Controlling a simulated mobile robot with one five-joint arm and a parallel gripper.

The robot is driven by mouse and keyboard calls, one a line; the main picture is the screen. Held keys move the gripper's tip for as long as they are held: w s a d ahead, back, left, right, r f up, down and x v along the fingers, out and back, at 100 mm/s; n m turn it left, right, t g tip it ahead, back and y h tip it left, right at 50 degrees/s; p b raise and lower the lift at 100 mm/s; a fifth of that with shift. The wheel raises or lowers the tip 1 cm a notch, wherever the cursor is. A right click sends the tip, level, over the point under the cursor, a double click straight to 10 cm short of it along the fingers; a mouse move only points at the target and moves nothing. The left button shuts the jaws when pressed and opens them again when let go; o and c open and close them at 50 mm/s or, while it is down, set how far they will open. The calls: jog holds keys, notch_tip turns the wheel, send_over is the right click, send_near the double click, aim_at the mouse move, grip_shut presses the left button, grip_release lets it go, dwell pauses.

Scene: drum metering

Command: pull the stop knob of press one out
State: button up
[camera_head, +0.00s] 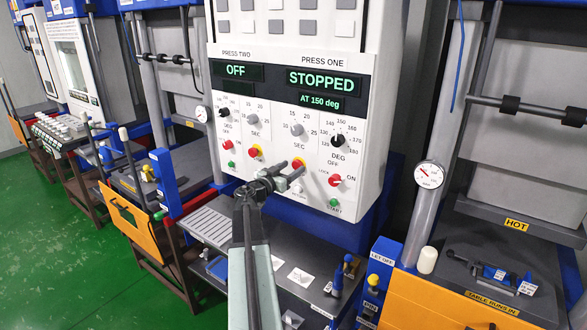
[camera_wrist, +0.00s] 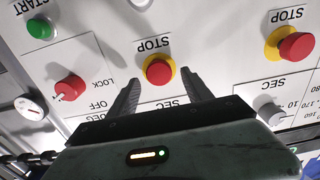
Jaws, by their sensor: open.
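The stop knob of press one (camera_head: 298,163) is a red mushroom knob on a yellow ring, low on the white control panel (camera_head: 350,178). In the wrist view, turned upside down, this knob (camera_wrist: 159,69) sits at the tips of my gripper (camera_wrist: 159,84), one finger to each side. My gripper (camera_head: 282,178) is open and empty, just in front of the knob in the head view. Whether either finger touches it I cannot tell. The press one display (camera_head: 322,79) reads STOPPED, AT 150 deg.
A similar stop knob (camera_head: 255,151) is to the left, also in the wrist view (camera_wrist: 295,47). The red lock knob (camera_head: 335,180) and green start button (camera_head: 334,203) are to the right. A grey shelf (camera_head: 262,252) lies below the panel.

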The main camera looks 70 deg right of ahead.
jog(key=shift+x, duration=0.85)
grip_shut()
dwell(0.8)
